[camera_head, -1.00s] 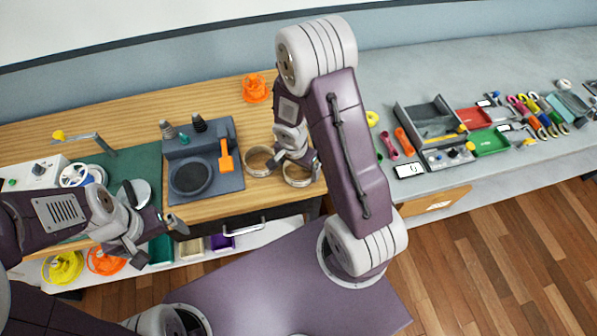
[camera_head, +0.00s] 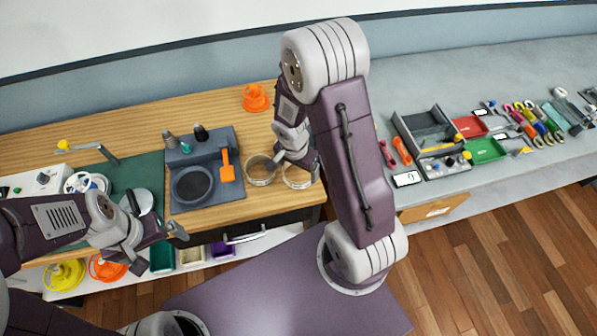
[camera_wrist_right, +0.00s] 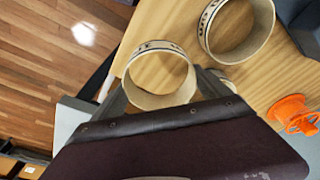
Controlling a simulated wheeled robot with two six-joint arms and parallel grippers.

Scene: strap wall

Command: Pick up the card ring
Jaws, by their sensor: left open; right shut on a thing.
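Two pale card rings show at the bench's front edge. The right ring (camera_head: 297,184) is between the fingers of my right gripper (camera_head: 298,168), which is shut on it. In the right wrist view this ring (camera_wrist_right: 160,99) lies between the two fingers (camera_wrist_right: 163,93), its far rim in clear sight and its near part close to the gripper body. The other ring (camera_head: 260,180) stands just left of it and is not held; it also shows in the right wrist view (camera_wrist_right: 256,45). My left gripper (camera_head: 160,250) is open and empty at the bench's front left.
A dark grey stand (camera_head: 205,196) with an orange scraper (camera_head: 227,166) is left of the rings. An orange spool (camera_head: 255,98) stands behind. A grey bench (camera_head: 440,85) with trays and tools is at right. Coloured bins and spools sit below the wooden bench.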

